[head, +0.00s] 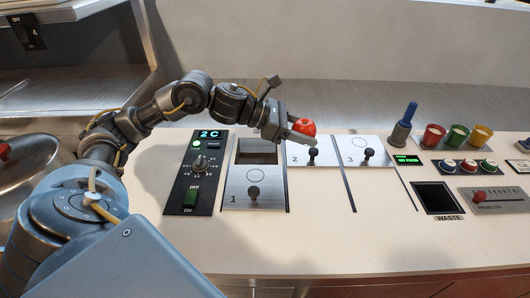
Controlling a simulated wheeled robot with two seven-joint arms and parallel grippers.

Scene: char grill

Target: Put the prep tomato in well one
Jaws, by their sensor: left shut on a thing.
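The red tomato (306,127) is held by my left gripper (301,131), which is shut on it. They are above the panel near the lid of well two (301,154), to the right of well one's opening. Well one (257,150) is partly open: its lid (253,189), marked 1, is slid toward the front and a dark gap shows behind it. My right gripper is not in view.
The lid of well three (363,151) covers its well. A control panel (196,171) reading 2 C stands left of well one. A blue-handled tool (405,127), coloured cups (434,136) and a dark waste opening (435,197) are at the right. The front counter is clear.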

